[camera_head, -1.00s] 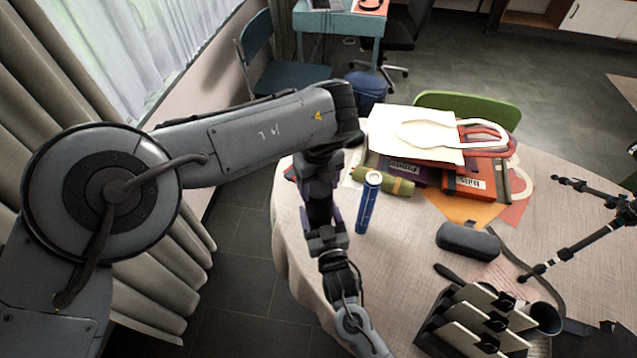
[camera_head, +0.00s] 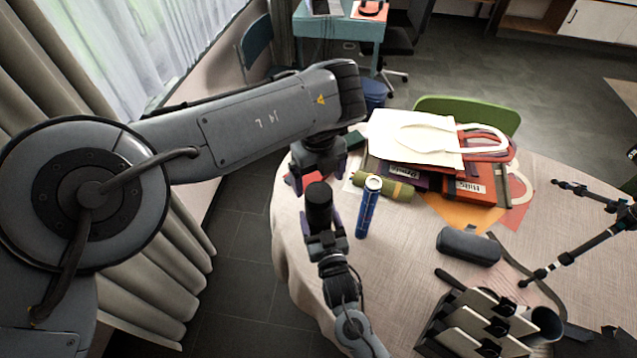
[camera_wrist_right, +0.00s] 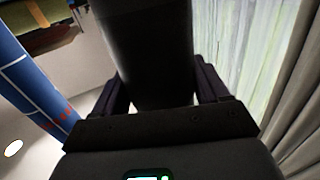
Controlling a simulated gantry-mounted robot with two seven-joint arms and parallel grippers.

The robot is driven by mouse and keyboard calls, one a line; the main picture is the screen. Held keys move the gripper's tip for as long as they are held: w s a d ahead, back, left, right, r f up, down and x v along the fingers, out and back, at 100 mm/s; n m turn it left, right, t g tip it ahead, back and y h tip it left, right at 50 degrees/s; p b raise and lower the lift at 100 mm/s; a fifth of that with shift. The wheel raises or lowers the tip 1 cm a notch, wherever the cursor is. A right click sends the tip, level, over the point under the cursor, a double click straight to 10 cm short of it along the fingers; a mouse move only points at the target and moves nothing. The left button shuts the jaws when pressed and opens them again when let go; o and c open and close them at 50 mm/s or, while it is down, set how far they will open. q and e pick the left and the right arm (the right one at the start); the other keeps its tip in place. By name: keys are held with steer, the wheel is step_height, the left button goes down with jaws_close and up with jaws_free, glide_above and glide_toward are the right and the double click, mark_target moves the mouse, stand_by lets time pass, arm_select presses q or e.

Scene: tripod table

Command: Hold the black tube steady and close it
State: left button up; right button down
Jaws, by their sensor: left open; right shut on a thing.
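The black tube (camera_head: 319,207) stands roughly upright in my right gripper (camera_head: 323,225), near the left edge of the table. In the right wrist view the tube (camera_wrist_right: 150,50) runs between the two fingers of the right gripper (camera_wrist_right: 160,85), which are shut on it. Its top end shows dark and round in the head view; I cannot tell a separate cap from the body. My left gripper (camera_head: 320,165) is open just behind and above the tube's top, apart from it. The tube's lower part is hidden by the right gripper.
A blue can-like tube (camera_head: 367,210) stands just right of the right gripper; it also shows in the right wrist view (camera_wrist_right: 32,85). Behind are a green roll (camera_head: 385,187) and stacked bags (camera_head: 420,140). A dark case (camera_head: 468,245), file holder (camera_head: 475,325) and tripod (camera_head: 575,250) stand right.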

mark_target(318, 192)
arm_select(q)
steer(key=shift+r, duration=0.15)
steer(key=shift+c, duration=0.4)
arm_select(e)
steer(key=shift+f, duration=0.1)
arm_select(q)
step_height(318, 192, up, 3)
steer(key=shift+r+n, duration=0.2)
steer(key=shift+n, duration=0.6)
steer(key=shift+f, duration=4.05)
steer(key=c, duration=1.1)
steer(key=o, duration=1.3)
steer(key=shift+c, duration=0.2)
